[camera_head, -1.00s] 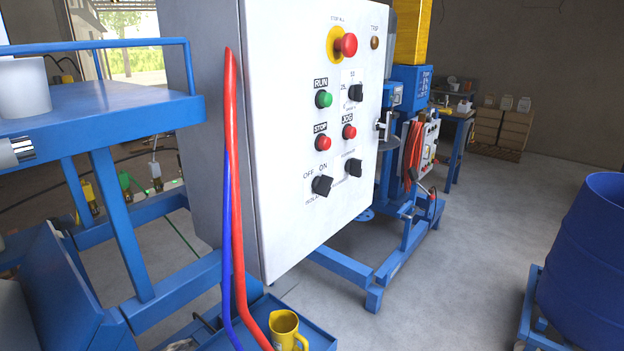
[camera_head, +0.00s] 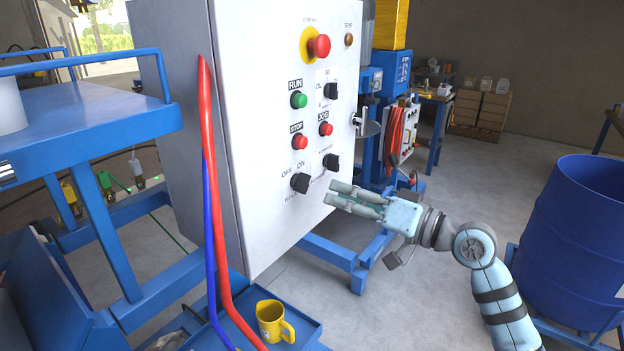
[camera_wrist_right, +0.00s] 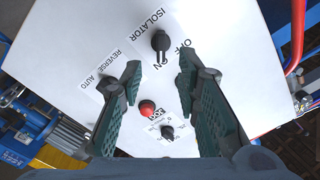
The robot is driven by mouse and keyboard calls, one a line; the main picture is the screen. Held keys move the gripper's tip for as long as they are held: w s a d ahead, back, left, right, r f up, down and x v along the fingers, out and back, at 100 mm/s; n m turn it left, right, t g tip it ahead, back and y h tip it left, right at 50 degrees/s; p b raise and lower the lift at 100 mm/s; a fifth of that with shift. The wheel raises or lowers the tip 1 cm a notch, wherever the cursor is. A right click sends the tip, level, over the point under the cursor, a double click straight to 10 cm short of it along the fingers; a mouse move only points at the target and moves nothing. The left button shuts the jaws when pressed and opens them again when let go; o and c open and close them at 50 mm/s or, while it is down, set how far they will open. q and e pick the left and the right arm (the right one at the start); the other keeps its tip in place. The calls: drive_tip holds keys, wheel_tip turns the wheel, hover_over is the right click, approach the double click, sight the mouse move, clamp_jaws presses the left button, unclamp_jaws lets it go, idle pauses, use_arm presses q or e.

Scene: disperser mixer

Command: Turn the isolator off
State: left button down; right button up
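The isolator knob (camera_head: 300,183) is a black rotary switch low on the white control panel, under the OFF and ON labels. In the right wrist view the isolator knob (camera_wrist_right: 160,41) is ahead of the fingers, beside the ISOLATOR label. My left gripper is not in view.
The panel (camera_head: 262,110) also carries a reverse/auto knob (camera_head: 331,161), a red jog button (camera_head: 326,129) and a red emergency stop (camera_head: 319,45). Red and blue hoses hang at its left edge. A blue barrel (camera_head: 580,240) stands at the right.

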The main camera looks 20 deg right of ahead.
sight(308, 185)
drive_tip(key=x, duration=0.8)
drive_tip(key=shift+a, duration=0.2)
drive_tip(key=shift+d, duration=0.1)
drive_tip(key=shift+c, duration=0.2)
clamp_jaws()
